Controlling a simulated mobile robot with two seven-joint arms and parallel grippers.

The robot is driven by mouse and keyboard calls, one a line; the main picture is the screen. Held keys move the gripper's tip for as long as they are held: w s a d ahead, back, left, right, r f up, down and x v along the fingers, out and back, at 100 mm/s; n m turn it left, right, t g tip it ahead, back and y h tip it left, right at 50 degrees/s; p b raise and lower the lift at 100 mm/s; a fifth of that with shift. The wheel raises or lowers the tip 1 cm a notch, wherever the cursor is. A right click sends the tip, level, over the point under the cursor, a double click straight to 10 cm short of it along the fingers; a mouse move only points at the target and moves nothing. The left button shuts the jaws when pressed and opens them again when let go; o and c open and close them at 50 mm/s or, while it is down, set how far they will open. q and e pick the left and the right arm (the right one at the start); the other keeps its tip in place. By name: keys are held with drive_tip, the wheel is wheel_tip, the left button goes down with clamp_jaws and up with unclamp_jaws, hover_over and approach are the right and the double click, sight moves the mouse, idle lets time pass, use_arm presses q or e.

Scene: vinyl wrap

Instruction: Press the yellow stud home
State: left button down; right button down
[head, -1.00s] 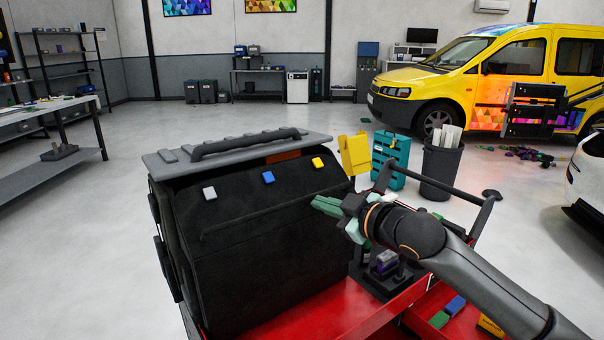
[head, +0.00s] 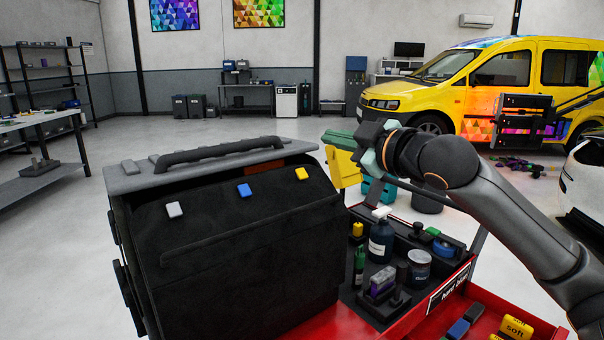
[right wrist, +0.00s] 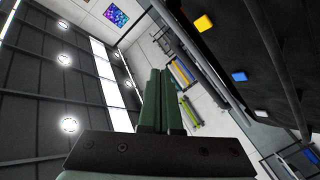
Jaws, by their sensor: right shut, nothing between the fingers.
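The yellow stud (head: 302,174) sits on the sloped front of a black tool bag, near its upper right corner. A blue stud (head: 244,190) and a white stud (head: 174,209) sit to its left on the same black bag (head: 240,250). My right gripper (head: 330,137) is shut and empty, up and to the right of the yellow stud and apart from it. In the right wrist view the green fingers (right wrist: 160,100) are together, and the yellow stud (right wrist: 203,23) shows at upper right, clear of the tips. My left gripper is out of view.
The bag stands on a red cart (head: 290,318). Bottles and tins, including a dark blue bottle (head: 381,240), stand in a tray right of the bag. A grey lid with a handle (head: 220,148) tops the bag. A yellow van (head: 500,80) stands behind.

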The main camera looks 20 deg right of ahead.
sight(302, 174)
drive_tip(key=shift+w+a+f+b, duration=0.2)
drive_tip(key=shift+w+f+b, duration=0.4)
drive_tip(key=shift+w+f, duration=0.45)
drive_tip(key=shift+w+a+f+b, duration=0.15)
drive_tip(key=shift+w+f+b, duration=0.6)
drive_tip(key=shift+f, duration=0.45)
drive_tip(key=shift+w+a+f+b, duration=0.2)
drive_tip(key=shift+w+f+b, duration=0.3)
drive_tip(key=shift+w+f, duration=0.6)
drive_tip(key=shift+s, duration=0.1)
drive_tip(key=shift+a+f, duration=0.1)
drive_tip(key=shift+f, duration=0.1)
drive_tip(key=shift+w+f, duration=0.1)
drive_tip(key=shift+w, duration=0.15)
